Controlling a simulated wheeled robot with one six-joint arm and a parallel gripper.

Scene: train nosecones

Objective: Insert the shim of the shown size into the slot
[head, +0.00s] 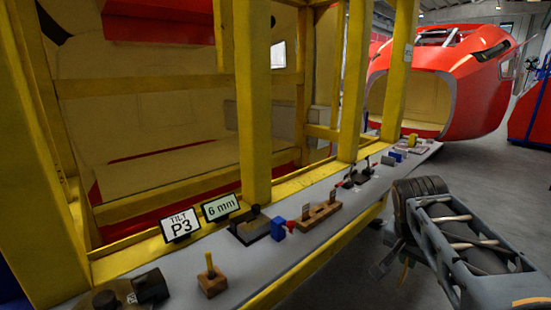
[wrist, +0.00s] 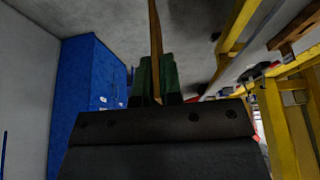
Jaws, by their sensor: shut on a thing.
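My gripper (wrist: 155,78) is shut on a thin tan strip (wrist: 155,28), likely a shim, which stands up between its green fingers in the wrist view. In the head view my gripper (head: 392,262) hangs off the bench's right side, and a yellowish piece (head: 404,272) shows below it. The size sign (head: 221,207) reads "6 mm". A wooden rack (head: 319,216) with several upright parts stands on the bench. A dark fixture (head: 250,229) lies left of it, under the signs. I cannot tell which part has the slot, nor the held strip's size.
A blue block (head: 278,229), a wooden block with a yellow peg (head: 212,283) and dark clamps (head: 357,176) stand on the grey bench (head: 180,262). Yellow posts (head: 254,100) rise behind it.

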